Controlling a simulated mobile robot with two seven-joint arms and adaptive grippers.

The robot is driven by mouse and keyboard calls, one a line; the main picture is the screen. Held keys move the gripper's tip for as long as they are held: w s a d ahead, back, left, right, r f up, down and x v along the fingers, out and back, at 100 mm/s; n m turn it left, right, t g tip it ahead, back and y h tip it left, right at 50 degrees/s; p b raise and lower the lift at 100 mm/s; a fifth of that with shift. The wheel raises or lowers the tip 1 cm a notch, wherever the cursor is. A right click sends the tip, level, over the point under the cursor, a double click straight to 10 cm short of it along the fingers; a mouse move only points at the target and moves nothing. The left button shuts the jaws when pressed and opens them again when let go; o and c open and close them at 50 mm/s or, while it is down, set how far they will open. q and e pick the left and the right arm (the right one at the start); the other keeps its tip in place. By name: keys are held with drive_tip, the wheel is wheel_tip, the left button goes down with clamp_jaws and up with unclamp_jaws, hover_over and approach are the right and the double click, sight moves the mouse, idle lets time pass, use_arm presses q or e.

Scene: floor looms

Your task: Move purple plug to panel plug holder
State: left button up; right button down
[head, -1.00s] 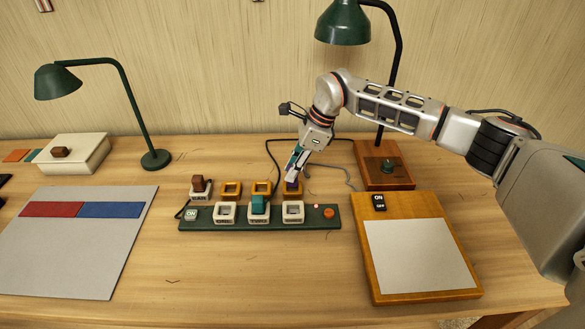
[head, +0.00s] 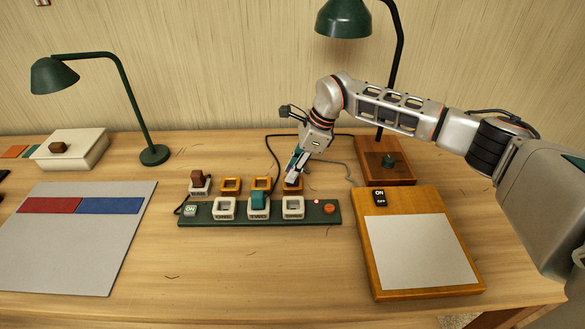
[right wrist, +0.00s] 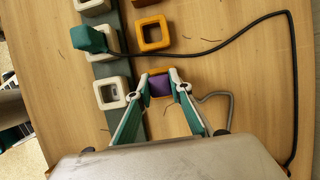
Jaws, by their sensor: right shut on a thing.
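The purple plug (right wrist: 159,87) sits in the rightmost orange holder (right wrist: 148,75), behind the panel. My right gripper (head: 292,176) reaches down from above with its fingertips shut on the plug, which they partly hide in the head view. The green panel (head: 275,222) carries a row of white holders. Its right holder (head: 293,208) is empty and directly in front of the gripped plug; it also shows empty in the right wrist view (right wrist: 111,94). The left holder (head: 225,209) is empty, and the middle one has a teal plug (head: 259,201). My left gripper is out of view.
Two empty orange holders (head: 231,186) (head: 262,184) and a white holder with a brown plug (head: 197,176) stand left of the gripper. A dark cable (right wrist: 220,45) loops close by. A wooden lamp base (head: 384,165) and framed pad (head: 415,250) are at right.

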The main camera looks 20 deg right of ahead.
drive_tip(key=shift+f, duration=0.5)
drive_tip(key=c, duration=1.7)
unclamp_jaws()
drive_tip(key=v, duration=1.2)
drive_tip(key=shift+s, duration=0.1)
